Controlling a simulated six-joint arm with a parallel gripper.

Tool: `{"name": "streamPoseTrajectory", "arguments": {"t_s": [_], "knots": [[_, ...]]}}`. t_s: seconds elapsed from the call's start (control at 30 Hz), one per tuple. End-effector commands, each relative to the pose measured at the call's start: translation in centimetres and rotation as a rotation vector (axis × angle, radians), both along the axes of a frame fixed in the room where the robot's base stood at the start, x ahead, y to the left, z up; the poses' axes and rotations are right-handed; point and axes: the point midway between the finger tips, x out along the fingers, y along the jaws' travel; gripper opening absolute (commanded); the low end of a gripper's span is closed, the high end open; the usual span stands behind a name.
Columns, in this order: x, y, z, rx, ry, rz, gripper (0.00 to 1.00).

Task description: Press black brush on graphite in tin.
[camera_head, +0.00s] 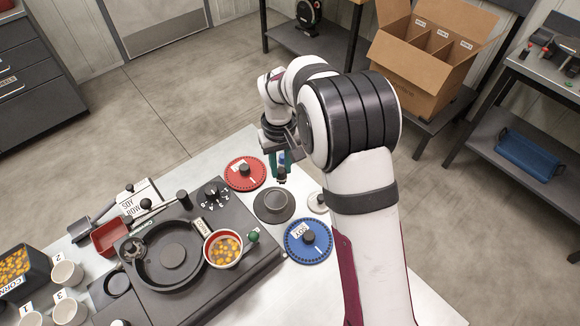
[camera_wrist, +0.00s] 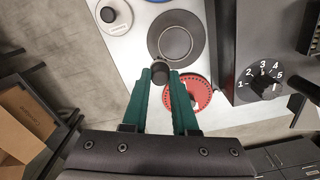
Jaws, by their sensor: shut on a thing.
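My gripper (camera_head: 279,168) points down over the far end of the white table. It is shut on the black brush (camera_head: 281,179); the wrist view shows the brush's dark round end (camera_wrist: 157,66) between the green fingertips (camera_wrist: 161,78). The graphite tin (camera_head: 273,206) is a round, dark grey, shallow dish on the table, with a darker grey round middle. It also shows in the wrist view (camera_wrist: 187,58). In the head view the brush is just beyond the tin's far rim. In the wrist view it overlaps the tin's rim. I see no clear contact, and the height is hard to tell.
A red disc (camera_head: 246,173) lies left of the gripper. A blue disc (camera_head: 307,251) and a white round piece with a black knob (camera_head: 317,203) stand right of the tin. The dark seed meter base (camera_head: 238,286) fills the near left, with a cup of seeds (camera_head: 209,240).

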Motion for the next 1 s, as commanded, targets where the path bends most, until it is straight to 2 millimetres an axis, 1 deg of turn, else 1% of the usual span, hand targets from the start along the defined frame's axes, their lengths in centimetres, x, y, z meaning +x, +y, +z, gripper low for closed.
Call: {"name": "streamPoseTrajectory", "arguments": {"t_s": [0.03, 0.1, 0.2, 0.27, 0.5, 0.6, 0.77, 1.0], "knots": [[-0.9, 0.5, 0.9, 0.001, -0.003, 0.093, 0.0], [-2.1, 1.0, 1.9, 0.001, -0.002, 0.223, 0.0], [-3.1, 1.2, 2.3, 0.0, 0.0, 0.326, 0.0], [-3.2, 1.3, 1.9, -0.001, 0.002, 0.343, 0.0], [-3.2, 1.2, -1.5, -0.001, 0.004, 0.341, 0.0], [-3.2, 1.3, -2.5, 0.0, 0.003, 0.34, 0.0], [-3.1, 1.3, -3.3, 0.0, 0.001, 0.338, 0.0], [-3.1, 1.3, -3.4, 0.0, 0.0, 0.338, 0.0]]}}
